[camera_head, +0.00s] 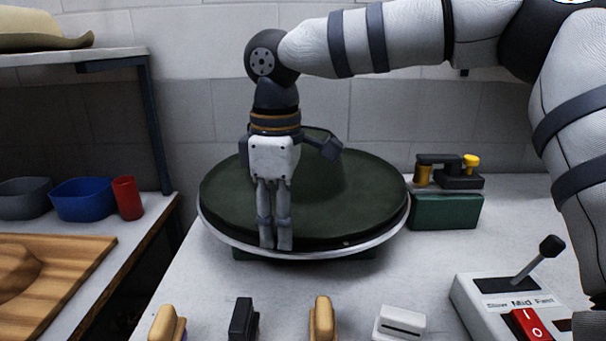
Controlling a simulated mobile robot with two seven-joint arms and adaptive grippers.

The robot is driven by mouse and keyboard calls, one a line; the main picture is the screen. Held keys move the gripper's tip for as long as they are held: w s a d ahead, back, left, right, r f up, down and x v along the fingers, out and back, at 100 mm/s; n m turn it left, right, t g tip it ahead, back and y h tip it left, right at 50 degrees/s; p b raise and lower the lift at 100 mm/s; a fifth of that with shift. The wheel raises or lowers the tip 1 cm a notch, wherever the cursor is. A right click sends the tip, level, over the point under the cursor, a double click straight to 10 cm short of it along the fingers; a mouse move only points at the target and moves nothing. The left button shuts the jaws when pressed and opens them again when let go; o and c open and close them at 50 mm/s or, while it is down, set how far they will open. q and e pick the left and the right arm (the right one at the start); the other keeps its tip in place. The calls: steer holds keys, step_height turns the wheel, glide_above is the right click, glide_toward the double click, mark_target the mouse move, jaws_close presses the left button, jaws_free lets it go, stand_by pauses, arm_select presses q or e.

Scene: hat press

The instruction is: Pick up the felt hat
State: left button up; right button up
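A dark green felt hat (365,190) with a wide flat brim and a low crown lies on a round metal-rimmed plate (305,254) on the bench. My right gripper (274,243) points straight down over the front left part of the brim. Its two fingers are close together, with their tips at the front edge of the hat and plate. Whether any felt is between them cannot be made out. The gripper hides part of the brim and the crown's left side. My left gripper is not in view.
A beige hat (45,30) lies on the upper left shelf. Blue (84,200) and red (127,198) containers stand below it. A green box (446,211) sits right of the plate. A control box with lever (500,298) and several small tools line the front.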

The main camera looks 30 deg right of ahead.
jaws_close()
steer(key=shift+r, duration=0.1)
step_height(320, 180, up, 10)
stand_by(0.3)
stand_by(0.6)
